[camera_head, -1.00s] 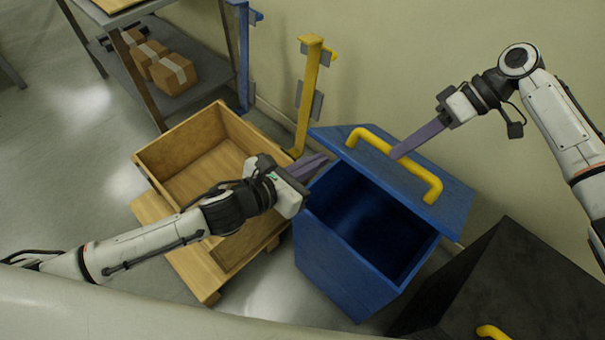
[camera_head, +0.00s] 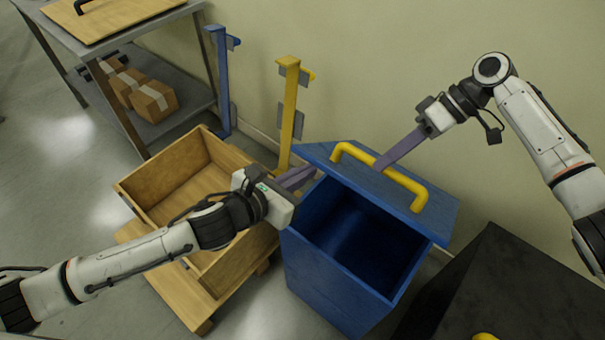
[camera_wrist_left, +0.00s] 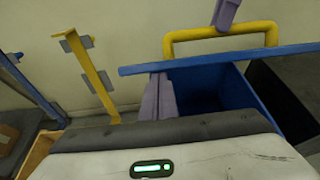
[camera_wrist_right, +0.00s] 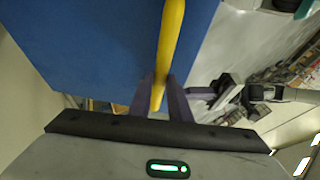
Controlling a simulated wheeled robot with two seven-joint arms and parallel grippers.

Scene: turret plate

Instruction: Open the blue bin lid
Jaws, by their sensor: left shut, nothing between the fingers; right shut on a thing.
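The blue bin (camera_head: 335,272) stands with its top open and its dark inside showing. Its blue lid (camera_head: 433,216) is raised and tilted back towards the wall, with a yellow handle (camera_head: 408,184) on it. My right gripper (camera_head: 384,163) is shut on the yellow handle; the right wrist view shows the handle bar (camera_wrist_right: 168,40) between the fingers. My left gripper (camera_head: 308,174) is shut and empty at the left side of the bin, close to the lid's left edge. In the left wrist view its fingers (camera_wrist_left: 158,98) are just below the lid's edge (camera_wrist_left: 215,59).
A wooden crate (camera_head: 150,186) on a pallet stands left of the bin. A yellow post (camera_head: 289,110) and a blue post (camera_head: 221,85) stand by the wall. A black bin (camera_head: 500,275) is at the right. A shelf table (camera_head: 190,100) holds cardboard boxes.

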